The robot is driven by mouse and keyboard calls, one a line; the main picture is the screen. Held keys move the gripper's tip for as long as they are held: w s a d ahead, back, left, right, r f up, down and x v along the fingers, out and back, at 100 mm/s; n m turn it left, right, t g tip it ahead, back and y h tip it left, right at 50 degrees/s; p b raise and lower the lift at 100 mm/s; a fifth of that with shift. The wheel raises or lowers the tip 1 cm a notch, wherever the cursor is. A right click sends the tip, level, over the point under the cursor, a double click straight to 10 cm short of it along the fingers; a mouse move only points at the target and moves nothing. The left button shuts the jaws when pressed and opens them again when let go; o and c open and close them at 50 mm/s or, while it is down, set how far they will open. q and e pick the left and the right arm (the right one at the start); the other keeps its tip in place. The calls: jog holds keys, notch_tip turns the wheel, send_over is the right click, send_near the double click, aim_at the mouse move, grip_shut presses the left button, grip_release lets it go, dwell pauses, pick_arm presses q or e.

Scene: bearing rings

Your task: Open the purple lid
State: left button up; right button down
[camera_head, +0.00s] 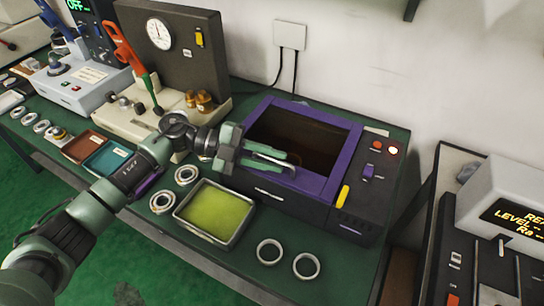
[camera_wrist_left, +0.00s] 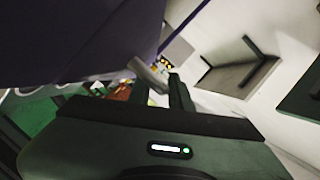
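The purple lid (camera_head: 343,157) is a purple frame around a dark brown window, on top of a black machine on the green table. It looks down on the machine. My left gripper (camera_head: 281,161) is over the lid's left front edge, with its two pale green fingers either side of a grey metal handle bar. In the left wrist view the fingers (camera_wrist_left: 161,88) are apart with the grey bar (camera_wrist_left: 149,76) near their tips, and a dark purple surface (camera_wrist_left: 90,35) fills the upper left. Whether the fingers grip the bar is unclear. My right gripper is not in view.
The machine's panel (camera_head: 375,175) has lit buttons and a yellow switch. A tray of yellow-green liquid (camera_head: 237,240) and several metal rings (camera_head: 306,266) lie in front. A gauge stand (camera_head: 185,55) is left of the machine. The wall is close behind.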

pick_arm(q)
grip_shut()
dwell(1.4)
